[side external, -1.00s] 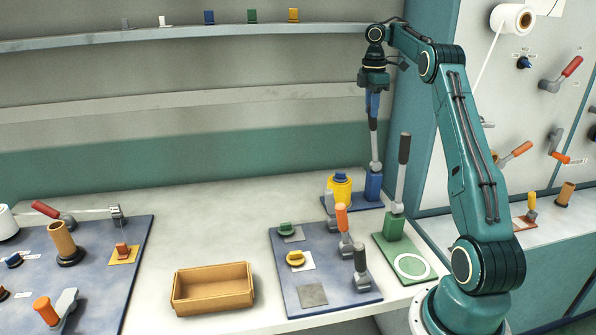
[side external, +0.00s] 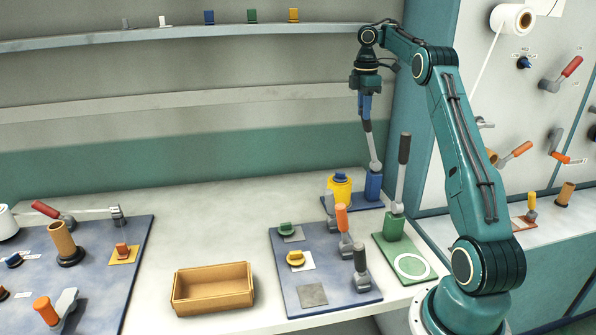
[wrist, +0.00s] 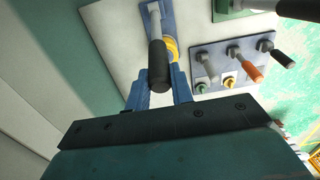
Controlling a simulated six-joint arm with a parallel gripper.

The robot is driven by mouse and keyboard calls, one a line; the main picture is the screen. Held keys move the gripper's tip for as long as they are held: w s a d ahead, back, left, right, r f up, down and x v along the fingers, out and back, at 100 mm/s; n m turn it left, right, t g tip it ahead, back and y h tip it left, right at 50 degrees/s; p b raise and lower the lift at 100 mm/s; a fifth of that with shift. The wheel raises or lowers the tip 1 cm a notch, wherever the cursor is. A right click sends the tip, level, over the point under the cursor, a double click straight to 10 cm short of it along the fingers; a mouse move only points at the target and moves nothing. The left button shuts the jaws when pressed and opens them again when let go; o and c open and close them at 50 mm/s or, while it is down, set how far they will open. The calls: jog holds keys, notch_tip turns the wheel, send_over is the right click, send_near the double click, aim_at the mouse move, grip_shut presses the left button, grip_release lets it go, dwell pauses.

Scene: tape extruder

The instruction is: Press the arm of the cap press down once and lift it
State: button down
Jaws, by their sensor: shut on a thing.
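The cap press stands at the back right of the bench, with a blue base (side external: 373,186) and a long grey arm (side external: 372,148) with a dark grip. The arm leans a little left from upright, above the yellow cylinder with a blue cap (side external: 340,189). My gripper (side external: 366,112) is shut on the grip at the arm's top, pointing down. In the wrist view the dark grip (wrist: 158,65) lies between my blue fingers (wrist: 158,92), and the yellow cylinder (wrist: 171,48) is partly hidden behind it.
A green press with an upright dark-handled lever (side external: 402,160) stands close to the right. A blue board (side external: 320,270) with several small levers and caps lies in front. A cardboard tray (side external: 212,290) is left of it. The back middle bench is clear.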

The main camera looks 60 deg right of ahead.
jog(key=shift+w+a+f, duration=0.3)
jog(key=shift+w+a, duration=0.3)
jog(key=shift+w, duration=0.05)
jog(key=shift+w+a+f, duration=0.3)
jog(key=shift+w+a, duration=0.3)
jog(key=c, duration=1.1)
grip_release()
jog(key=shift+c, duration=0.2)
jog(key=w+a+r, duration=0.3)
jog(key=r, duration=0.2)
jog(key=shift+w+a+r, duration=0.1)
jog(key=shift+r, duration=0.15)
